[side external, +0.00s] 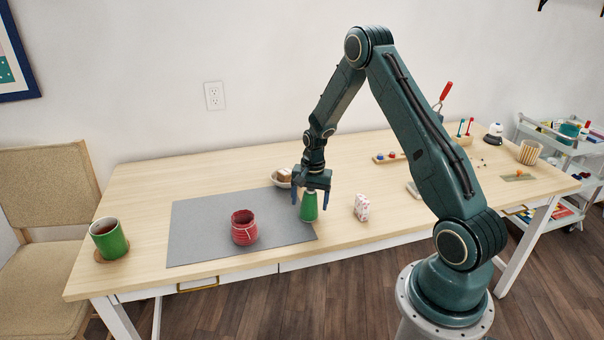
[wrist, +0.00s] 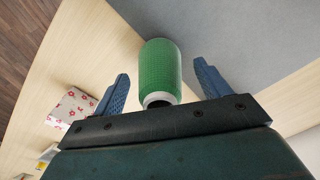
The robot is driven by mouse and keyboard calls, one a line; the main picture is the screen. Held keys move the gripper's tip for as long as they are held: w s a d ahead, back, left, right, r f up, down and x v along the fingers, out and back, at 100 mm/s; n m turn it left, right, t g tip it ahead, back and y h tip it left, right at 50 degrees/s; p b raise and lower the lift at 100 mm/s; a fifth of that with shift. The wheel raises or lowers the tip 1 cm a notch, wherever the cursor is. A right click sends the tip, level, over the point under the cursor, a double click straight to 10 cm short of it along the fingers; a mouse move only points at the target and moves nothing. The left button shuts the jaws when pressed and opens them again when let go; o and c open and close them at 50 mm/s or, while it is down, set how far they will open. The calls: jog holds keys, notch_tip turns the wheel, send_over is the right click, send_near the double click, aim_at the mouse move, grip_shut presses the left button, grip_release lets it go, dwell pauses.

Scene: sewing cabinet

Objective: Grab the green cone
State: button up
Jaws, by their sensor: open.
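The green cone (side external: 309,208) looks like a green thread spool with a pale end. It stands at the right edge of the grey mat (side external: 205,228) in the side view. My gripper (side external: 311,200) is above and around its upper part, pointing down. In the wrist view the green cone (wrist: 160,72) lies between the two blue fingers of my gripper (wrist: 160,85), with gaps on both sides. My gripper is open and holds nothing. Whether the cone touches the mat or the bare wood is hard to tell.
A red thread-wound cup-like object (side external: 244,228) stands on the mat. A floral box (side external: 362,207) stands just right of the cone, and a small bowl (side external: 281,179) is behind it. A green mug (side external: 109,239) is at the far left. Bare tabletop (side external: 420,226) lies at the right.

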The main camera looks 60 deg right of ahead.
jog(key=shift+f, duration=0.6)
jog(key=c, duration=1.1)
jog(key=shift+o, duration=0.2)
jog(key=shift+r, duration=0.15)
notch_tip(320, 180, up, 20)
dwell(0.3)
